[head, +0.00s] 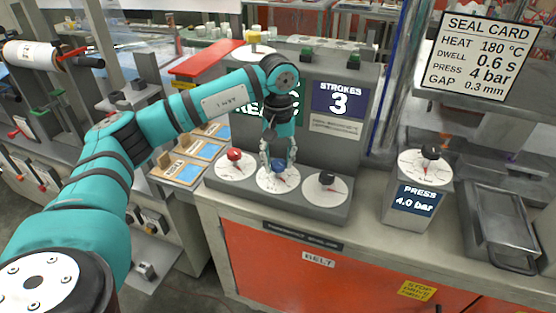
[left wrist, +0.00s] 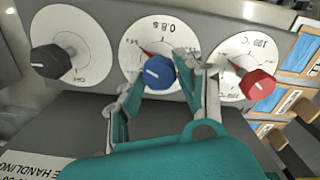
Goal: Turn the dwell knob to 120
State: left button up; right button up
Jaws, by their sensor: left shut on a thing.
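The blue knob (head: 278,165) sits on a white dial (head: 266,183) in the middle of three on the grey console. My left gripper (head: 278,160) comes down from above and is shut on the blue knob. In the left wrist view the blue knob (left wrist: 158,72) lies between the two fingers, with a white line on its face. Its dial (left wrist: 135,45) has a red pointer mark and a printed 0.8 s. The fingers cover part of the dial's lower edge. My right gripper is not in view.
A red knob (head: 234,155) and a black knob (head: 326,179) flank the blue one closely. A screen (head: 338,98) reads STROKES 3. The seal card (head: 482,55) lists dwell 0.6 s. A press unit (head: 415,200) reading 4.0 bar and a metal tray (head: 503,225) stand right.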

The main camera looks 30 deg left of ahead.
aim_at(278, 162)
pick_arm(q)
jog(key=shift+r, duration=0.1)
dwell(0.3)
jog(key=o, duration=1.1)
jog(key=shift+o, duration=0.2)
notch_tip(278, 162, up, 12)
